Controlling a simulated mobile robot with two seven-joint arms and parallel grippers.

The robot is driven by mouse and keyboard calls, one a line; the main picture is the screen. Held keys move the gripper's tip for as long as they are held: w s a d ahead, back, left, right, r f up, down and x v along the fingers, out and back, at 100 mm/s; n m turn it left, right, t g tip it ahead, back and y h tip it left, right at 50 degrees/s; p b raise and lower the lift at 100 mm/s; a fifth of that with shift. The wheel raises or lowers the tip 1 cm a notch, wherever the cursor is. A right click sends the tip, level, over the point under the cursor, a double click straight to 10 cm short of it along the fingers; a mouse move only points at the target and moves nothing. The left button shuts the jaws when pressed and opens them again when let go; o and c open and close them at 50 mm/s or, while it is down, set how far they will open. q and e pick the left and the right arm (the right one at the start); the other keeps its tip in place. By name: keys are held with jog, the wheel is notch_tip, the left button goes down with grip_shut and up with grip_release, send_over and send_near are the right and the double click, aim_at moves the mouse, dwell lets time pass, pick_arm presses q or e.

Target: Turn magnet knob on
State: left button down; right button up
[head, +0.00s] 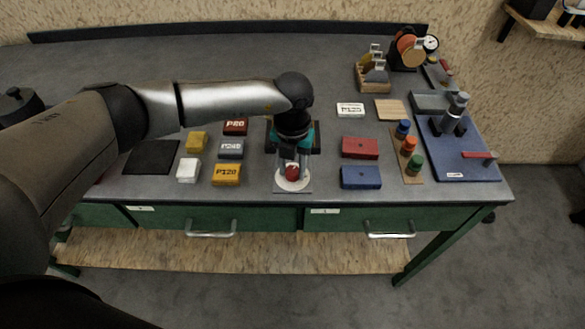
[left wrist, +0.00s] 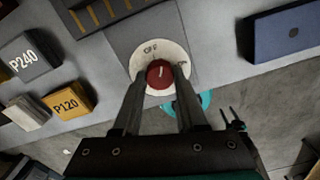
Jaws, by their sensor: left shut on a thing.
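The magnet knob (head: 292,171) is a small red round knob on a white disc (head: 294,184) near the front edge of the workbench. In the left wrist view the knob (left wrist: 159,73) has a pale pointer line, and the disc (left wrist: 146,55) around it carries lettering, too blurred to read in full. My left gripper (left wrist: 160,82) points down at the knob, with one finger on each side, shut on it. In the head view the gripper (head: 291,160) partly covers the knob. My right gripper is not in view.
Yellow, grey and white blocks, including a P120 block (head: 227,175), lie left of the knob. Red (head: 360,148) and blue (head: 361,177) boxes lie to its right. Farther right are coloured bottles (head: 409,146) and a blue base plate (head: 470,170). Drawer handles (head: 211,229) project below the front edge.

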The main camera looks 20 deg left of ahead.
aim_at(292, 171)
pick_arm(q)
jog(key=m+b, duration=0.2)
jog(key=m, duration=0.4)
jog(key=m+b, duration=0.2)
jog(key=m, duration=0.4)
jog(key=shift+w+b, duration=0.1)
jog(key=shift+b, duration=0.25)
dwell(0.4)
jog(key=shift+c, duration=2.3)
grip_release()
notch_tip(292, 171, up, 15)
jog(key=p, duration=0.1)
jog(key=shift+r, duration=0.15)
